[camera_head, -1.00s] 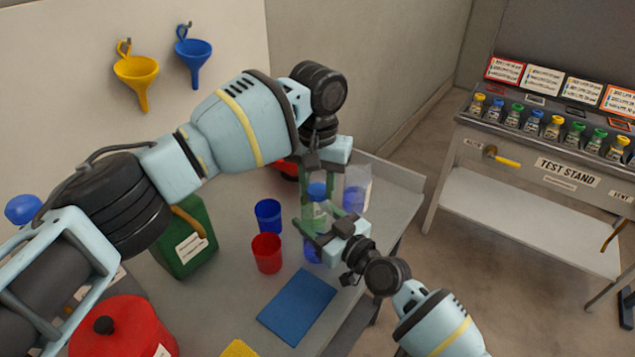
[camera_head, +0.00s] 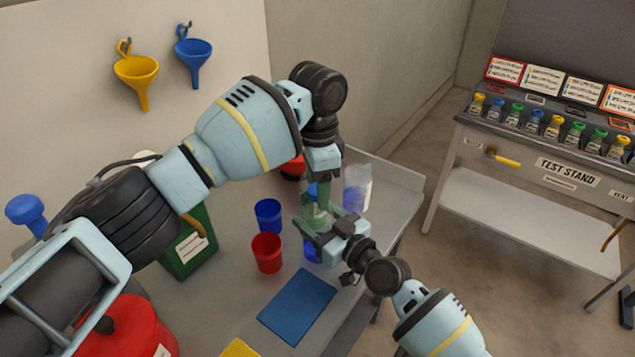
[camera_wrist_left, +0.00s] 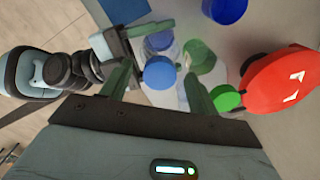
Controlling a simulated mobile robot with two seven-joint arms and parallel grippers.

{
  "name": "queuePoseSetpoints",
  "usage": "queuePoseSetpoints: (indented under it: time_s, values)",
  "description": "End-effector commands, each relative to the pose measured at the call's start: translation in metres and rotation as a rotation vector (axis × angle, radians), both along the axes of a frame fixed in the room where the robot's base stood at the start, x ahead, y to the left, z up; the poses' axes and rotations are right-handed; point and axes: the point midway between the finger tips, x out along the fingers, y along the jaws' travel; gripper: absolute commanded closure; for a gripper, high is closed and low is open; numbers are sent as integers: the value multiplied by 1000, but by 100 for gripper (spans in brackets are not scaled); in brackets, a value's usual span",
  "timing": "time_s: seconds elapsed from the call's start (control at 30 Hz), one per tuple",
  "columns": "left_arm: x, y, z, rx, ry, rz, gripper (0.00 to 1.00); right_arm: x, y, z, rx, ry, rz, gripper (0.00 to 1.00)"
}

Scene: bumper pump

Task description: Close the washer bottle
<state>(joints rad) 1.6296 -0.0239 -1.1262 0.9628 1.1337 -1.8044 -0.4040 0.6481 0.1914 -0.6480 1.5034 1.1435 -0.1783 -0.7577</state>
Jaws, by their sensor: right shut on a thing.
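The washer bottle (camera_head: 312,250) is translucent with blue in its lower part and stands near the right side of the table. Its blue cap (camera_wrist_left: 160,72) is at the top, partly hidden in the head view by my left gripper. My left gripper (camera_wrist_left: 157,85) points down over the bottle. Its fingers are apart, with the blue cap between them; a gap shows beside the cap in the left wrist view. My right gripper (camera_head: 316,231) is shut on the bottle's body from the front right. Whether the cap is seated on the neck cannot be told.
A clear container with blue contents (camera_head: 357,190) stands just right of the bottle. A blue cup (camera_head: 268,215), a red cup (camera_head: 267,254) and a green canister (camera_head: 189,250) stand to the left. A blue mat (camera_head: 298,306) lies in front. Funnels hang on the wall.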

Motion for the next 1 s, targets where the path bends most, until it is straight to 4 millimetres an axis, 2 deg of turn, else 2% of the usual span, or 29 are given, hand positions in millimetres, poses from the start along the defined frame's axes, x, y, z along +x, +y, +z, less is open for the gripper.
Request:
queuePoseSetpoints:
  time_s: [0.27, 0.37, 0.47, 0.8, 1.0]
  values:
    - [0, 0, 1, 0, 0, 1, 39, 0, 0, 0, -1, 1, 0, 100]
    - [0, 0, 7, -1, -1, 1, 39, 0, 0, 0, -1, 1, 0, 100]
    - [0, 0, 20, -1, -2, 1, 39, 0, 0, 0, -1, 1, 0, 100]
    - [0, -1, 86, -1, -2, 1, 39, 0, 0, 0, -1, 1, 0, 100]
    - [0, 0, 111, 0, -1, 1, 39, 0, 0, 0, -1, 1, 0, 100]
